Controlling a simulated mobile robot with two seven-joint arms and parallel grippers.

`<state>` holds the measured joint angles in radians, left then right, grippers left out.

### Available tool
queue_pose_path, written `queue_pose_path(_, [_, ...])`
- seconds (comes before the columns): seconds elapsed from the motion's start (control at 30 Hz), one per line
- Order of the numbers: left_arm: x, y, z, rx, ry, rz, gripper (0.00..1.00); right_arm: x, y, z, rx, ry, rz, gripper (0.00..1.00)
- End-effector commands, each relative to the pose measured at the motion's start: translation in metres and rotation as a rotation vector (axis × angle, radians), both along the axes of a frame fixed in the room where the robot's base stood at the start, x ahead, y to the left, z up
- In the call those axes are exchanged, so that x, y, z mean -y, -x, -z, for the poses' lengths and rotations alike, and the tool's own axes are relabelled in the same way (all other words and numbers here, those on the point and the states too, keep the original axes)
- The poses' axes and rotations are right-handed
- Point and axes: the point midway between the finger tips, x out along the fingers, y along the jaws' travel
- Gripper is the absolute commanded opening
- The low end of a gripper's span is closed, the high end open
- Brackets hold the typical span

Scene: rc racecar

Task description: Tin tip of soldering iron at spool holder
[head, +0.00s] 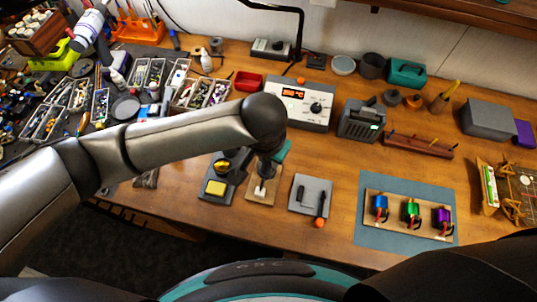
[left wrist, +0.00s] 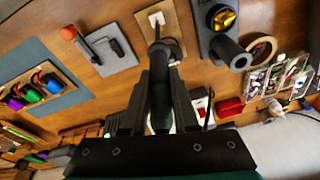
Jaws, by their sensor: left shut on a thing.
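My left gripper (head: 266,168) reaches down over the workbench. In the left wrist view my left gripper (left wrist: 158,100) is shut on the soldering iron (left wrist: 160,118), which has a dark handle. The iron's thin tip points toward a white piece on a small wooden board (left wrist: 174,30). In the head view this board (head: 254,197) lies under the gripper. I cannot tell whether the tip touches the white piece. A tan ring (left wrist: 262,50), perhaps a spool, lies beyond the iron stand. My right gripper is out of view.
An iron stand with a yellow sponge (head: 215,188) is left of the board. A grey plate (head: 311,187) with a black tool and an orange ball is right. A blue mat (head: 375,235) bears three small motors. The white soldering station (head: 297,112) stands behind.

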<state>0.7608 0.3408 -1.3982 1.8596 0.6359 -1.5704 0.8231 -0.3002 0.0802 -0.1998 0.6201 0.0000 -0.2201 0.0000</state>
Motion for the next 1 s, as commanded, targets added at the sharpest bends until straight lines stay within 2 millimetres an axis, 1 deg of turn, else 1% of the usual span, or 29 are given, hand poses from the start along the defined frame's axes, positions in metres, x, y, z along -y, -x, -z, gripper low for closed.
queue_pose_path(1.0, [0.0003, 0.0005, 0.0007, -0.001, 0.0, 0.001, 0.0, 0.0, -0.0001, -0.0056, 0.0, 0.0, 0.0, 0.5])
